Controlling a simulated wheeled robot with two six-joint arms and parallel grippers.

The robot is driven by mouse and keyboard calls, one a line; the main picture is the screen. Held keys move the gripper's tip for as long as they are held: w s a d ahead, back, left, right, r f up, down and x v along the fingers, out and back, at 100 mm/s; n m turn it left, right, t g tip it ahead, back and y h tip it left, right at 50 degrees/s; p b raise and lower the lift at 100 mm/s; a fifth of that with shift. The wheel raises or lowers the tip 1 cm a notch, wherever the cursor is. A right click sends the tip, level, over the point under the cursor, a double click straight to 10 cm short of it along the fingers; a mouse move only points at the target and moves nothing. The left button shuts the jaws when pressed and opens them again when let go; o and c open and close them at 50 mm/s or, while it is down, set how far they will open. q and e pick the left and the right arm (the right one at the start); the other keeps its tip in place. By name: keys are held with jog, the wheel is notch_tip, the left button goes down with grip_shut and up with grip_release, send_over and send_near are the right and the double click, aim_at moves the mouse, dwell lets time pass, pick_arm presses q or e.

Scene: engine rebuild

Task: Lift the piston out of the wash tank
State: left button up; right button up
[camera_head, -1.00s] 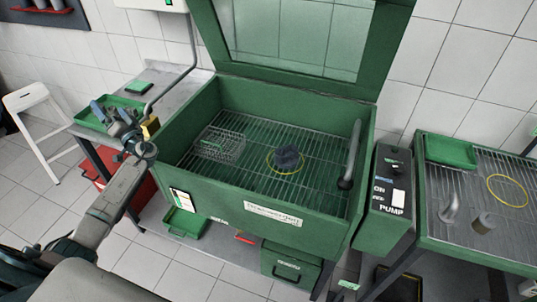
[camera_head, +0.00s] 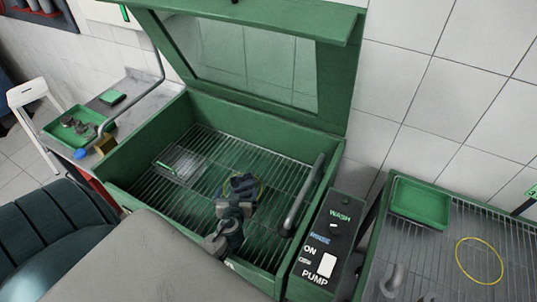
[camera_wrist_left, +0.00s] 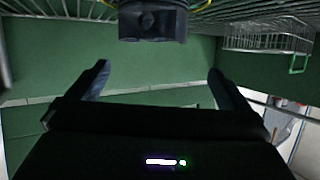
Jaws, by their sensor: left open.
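The dark grey piston (camera_head: 243,186) stands on the slatted rack inside the green wash tank (camera_head: 112,168), within a thin yellow ring. In the left wrist view the piston (camera_wrist_left: 152,22) shows at the top centre, beyond the fingertips. My left gripper (camera_head: 234,208) is over the tank, just on the near side of the piston. Its two fingers (camera_wrist_left: 158,72) are spread wide with nothing between them. From the head, my wrist partly hides the rack and front wall. My right gripper is not in view.
A wire basket (camera_head: 180,163) sits left of the piston on the rack. A grey spout pipe (camera_head: 304,195) rises at the tank's right. The lid (camera_head: 332,80) stands open behind. The pump control box (camera_head: 325,245) and a draining rack with a green tray (camera_head: 420,202) are at right.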

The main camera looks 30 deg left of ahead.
aim_at(242, 177)
pick_arm(q)
jog(key=shift+w+d+f+h, duration=0.3)
jog(key=shift+w+d+f, duration=0.2)
jog(key=shift+w+f, duration=0.15)
jog(key=w+a, duration=0.1)
jog(key=a+f, duration=0.1)
jog(key=shift+w+a+f+b, duration=0.15)
jog(key=shift+w+a+b, duration=0.15)
jog(key=shift+w+a, duration=0.1)
jog(key=shift+w+f, duration=0.1)
jog(key=shift+w, duration=0.2)
jog(key=x, duration=0.4)
jog(key=shift+w+d, duration=0.1)
jog(key=shift+w, duration=0.2)
jog(key=shift+w+a+f, duration=0.1)
jog(key=shift+w+a, duration=0.2)
jog(key=c, duration=1.2)
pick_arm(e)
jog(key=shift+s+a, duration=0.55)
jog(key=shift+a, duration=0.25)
